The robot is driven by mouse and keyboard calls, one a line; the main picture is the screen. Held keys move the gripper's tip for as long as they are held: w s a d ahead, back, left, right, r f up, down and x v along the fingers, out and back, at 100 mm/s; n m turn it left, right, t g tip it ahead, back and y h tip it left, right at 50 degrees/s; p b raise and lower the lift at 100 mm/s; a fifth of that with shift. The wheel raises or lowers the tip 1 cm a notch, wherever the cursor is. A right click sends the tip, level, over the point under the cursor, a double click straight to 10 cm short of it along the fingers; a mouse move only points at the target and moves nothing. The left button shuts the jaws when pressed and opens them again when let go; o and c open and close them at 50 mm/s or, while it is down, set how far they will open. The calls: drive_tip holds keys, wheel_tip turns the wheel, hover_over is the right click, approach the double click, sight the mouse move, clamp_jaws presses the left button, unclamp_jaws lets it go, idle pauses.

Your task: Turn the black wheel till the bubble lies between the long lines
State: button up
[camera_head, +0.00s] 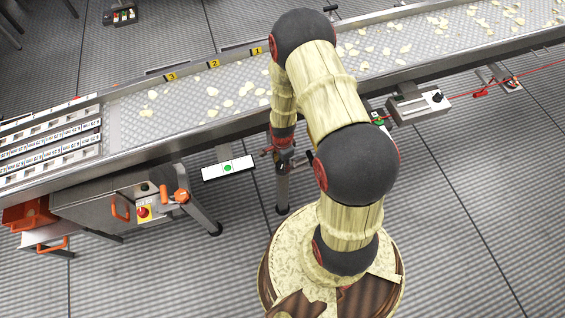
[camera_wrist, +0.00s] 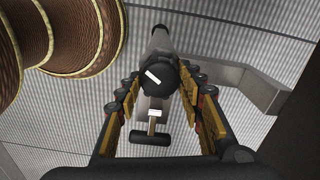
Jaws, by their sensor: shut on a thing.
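The black wheel (camera_wrist: 158,80), with a white mark on its face, sits between the fingers of my gripper (camera_wrist: 160,92) in the wrist view. The fingers close on it from both sides. In the head view my gripper (camera_head: 284,158) is low by the conveyor's near side, at a support leg; the wheel cannot be made out there. The level plate (camera_head: 212,174) is white with a dark edge, left of my gripper. Its green bubble (camera_head: 228,168) appears near the plate's middle. The long lines are too small to make out, so its place between them cannot be told.
The conveyor (camera_head: 190,110) carries pale chips and runs across behind my arm. A grey box with a black knob (camera_head: 418,104) is on its near side at right. A control box with a red button (camera_head: 143,212) and an orange knob (camera_head: 182,196) are at left.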

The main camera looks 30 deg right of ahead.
sight(283, 164)
idle(0.4)
drive_tip(key=o, duration=1.2)
drive_tip(key=shift+c, duration=0.2)
wheel_tip(283, 164, up, 12)
